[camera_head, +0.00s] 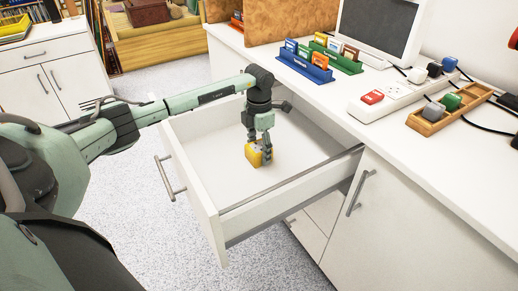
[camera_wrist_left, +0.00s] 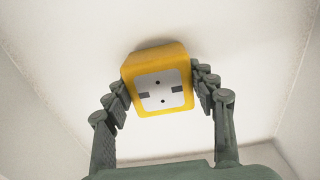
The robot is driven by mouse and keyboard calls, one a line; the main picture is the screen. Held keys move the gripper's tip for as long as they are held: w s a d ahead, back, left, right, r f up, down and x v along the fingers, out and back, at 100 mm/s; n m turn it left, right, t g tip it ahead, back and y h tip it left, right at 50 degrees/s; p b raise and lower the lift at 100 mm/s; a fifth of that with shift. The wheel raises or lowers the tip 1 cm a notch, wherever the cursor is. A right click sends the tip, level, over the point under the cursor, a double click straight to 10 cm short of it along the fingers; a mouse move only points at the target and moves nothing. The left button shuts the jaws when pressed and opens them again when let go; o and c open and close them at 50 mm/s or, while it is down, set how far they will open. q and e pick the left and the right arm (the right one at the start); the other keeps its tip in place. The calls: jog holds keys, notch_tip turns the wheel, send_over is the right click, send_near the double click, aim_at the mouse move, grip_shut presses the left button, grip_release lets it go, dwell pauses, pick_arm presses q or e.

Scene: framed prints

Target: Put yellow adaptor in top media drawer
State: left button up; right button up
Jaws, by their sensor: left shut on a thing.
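The top drawer (camera_head: 205,212) is pulled open from the white counter, and its white floor looks bare apart from the adaptor. My left gripper (camera_head: 259,157) reaches down inside the drawer and is shut on the yellow adaptor (camera_head: 253,155). In the left wrist view the adaptor (camera_wrist_left: 158,82) is a yellow block with a pale grey socket face, and the fingers (camera_wrist_left: 160,95) press its two sides. The adaptor is low over the drawer floor; I cannot tell whether it touches it. My right gripper is not in view.
The counter (camera_head: 440,165) holds a wooden tray (camera_head: 428,127) with adaptors, a white power strip (camera_head: 378,105), blue (camera_head: 305,66) and green (camera_head: 336,56) card racks, and a monitor (camera_head: 378,28). A white cabinet (camera_head: 48,75) stands at the back left. Carpet is clear left of the drawer.

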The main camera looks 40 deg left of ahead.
aim_at(259, 147)
pick_arm(q)
jog(key=o, duration=1.4)
jog(key=shift+r, duration=0.1)
notch_tip(259, 147, up, 12)
